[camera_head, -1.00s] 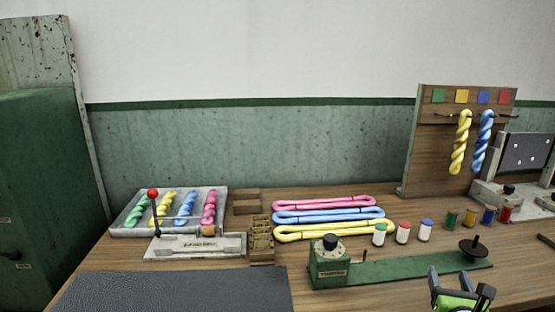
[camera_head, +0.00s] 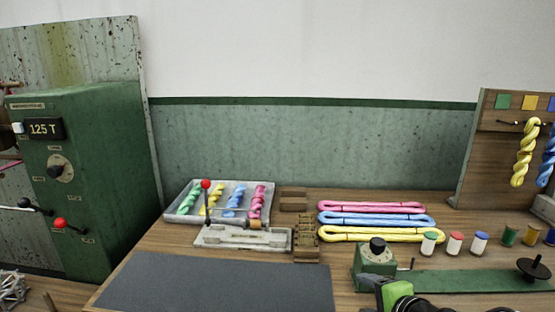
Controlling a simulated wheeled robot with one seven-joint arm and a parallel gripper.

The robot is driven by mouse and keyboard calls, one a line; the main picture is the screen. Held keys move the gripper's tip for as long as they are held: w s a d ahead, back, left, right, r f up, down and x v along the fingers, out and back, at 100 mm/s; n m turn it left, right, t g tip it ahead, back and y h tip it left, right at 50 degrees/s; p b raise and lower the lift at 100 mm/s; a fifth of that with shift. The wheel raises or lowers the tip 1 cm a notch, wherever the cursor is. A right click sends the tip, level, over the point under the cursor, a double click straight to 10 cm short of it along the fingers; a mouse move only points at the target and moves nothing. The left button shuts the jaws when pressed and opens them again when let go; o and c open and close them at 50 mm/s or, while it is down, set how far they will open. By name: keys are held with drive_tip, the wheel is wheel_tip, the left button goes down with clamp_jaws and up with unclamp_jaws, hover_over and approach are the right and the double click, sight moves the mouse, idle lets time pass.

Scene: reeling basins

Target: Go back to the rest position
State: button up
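My gripper (camera_head: 392,294) shows only in part at the bottom edge, in front of the green winder bench. Its green and black body is visible there, but its fingers are cut off or hidden, so I cannot tell whether it is open or shut. I see nothing held in it. The green winder (camera_head: 376,258) with a black knob stands just behind it, on a long green base (camera_head: 470,281).
A grey tray (camera_head: 181,217) holds several twisted skeins. Pink, blue (camera_head: 375,220) and yellow skeins lie mid-table. Several spools (camera_head: 455,243) stand to the right. A dark mat (camera_head: 215,285) lies front left, bare. A green machine (camera_head: 100,180) stands at left.

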drive_tip(key=s+a+n+g+h, duration=0.1)
drive_tip(key=s+a+n+g, duration=0.2)
drive_tip(key=s+a+n, duration=0.45)
drive_tip(key=s+d+r+n+g+h+p, duration=0.1)
drive_tip(key=s+d+r+n+g+h, duration=0.15)
drive_tip(key=s+n, duration=0.95)
drive_tip(key=s+r+m+p, duration=0.3)
drive_tip(key=r+m+p, duration=0.1)
drive_tip(key=r+p, duration=1.2)
drive_tip(key=shift+s+r+p, duration=0.15)
drive_tip(key=shift+r+p, duration=0.2)
drive_tip(key=shift+r, duration=0.1)
drive_tip(key=shift+a, duration=0.1)
